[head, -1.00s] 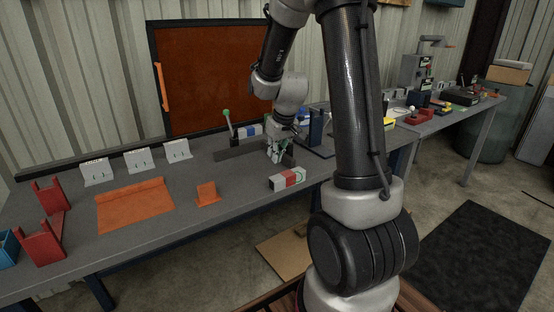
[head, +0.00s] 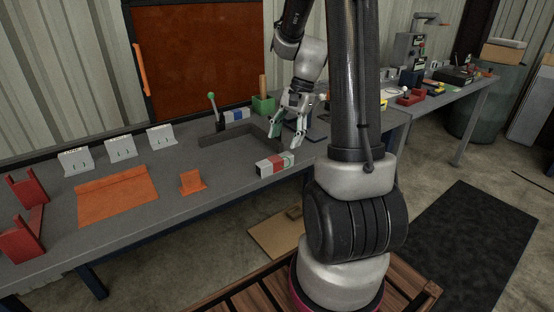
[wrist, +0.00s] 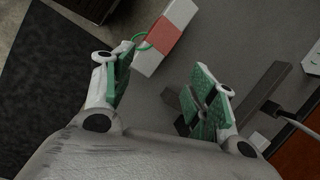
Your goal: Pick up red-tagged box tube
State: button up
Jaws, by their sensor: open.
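The red-tagged box tube (head: 275,164) is a pale square tube with a red band, lying near the front edge of the grey bench. My gripper (head: 287,141) is above the bench, just behind and to the right of the tube in the head view. In the wrist view the tube (wrist: 167,40) lies ahead of the fingers, and its red band shows beyond the left finger. My gripper (wrist: 163,88) is open with its green pads wide apart and nothing between them. A thin green loop shows at the tube's side.
A dark grey angled bar (head: 222,137) lies behind the tube, with a blue-tagged tube (head: 236,115) and a green holder (head: 263,105) further back. An orange bracket (head: 191,183) and orange sheet (head: 117,194) lie to the left. Bench between bracket and tube is clear.

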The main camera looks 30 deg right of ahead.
aim_at(275, 159)
jog(key=shift+s+a+r+m+y, duration=0.15)
jog(key=shift+a+m, duration=0.15)
jog(key=shift+m, duration=0.25)
jog(key=shift+s+a+r+m+y, duration=0.15)
jog(key=shift+a+m, duration=0.1)
jog(key=shift+m, duration=0.3)
jog(key=shift+s+a+m+g, duration=0.3)
jog(key=shift+a+m, duration=0.1)
jog(key=shift+m, duration=0.5)
jog(key=x, duration=0.7)
jog(key=shift+a+f, duration=0.25)
jog(key=c, duration=1.1)
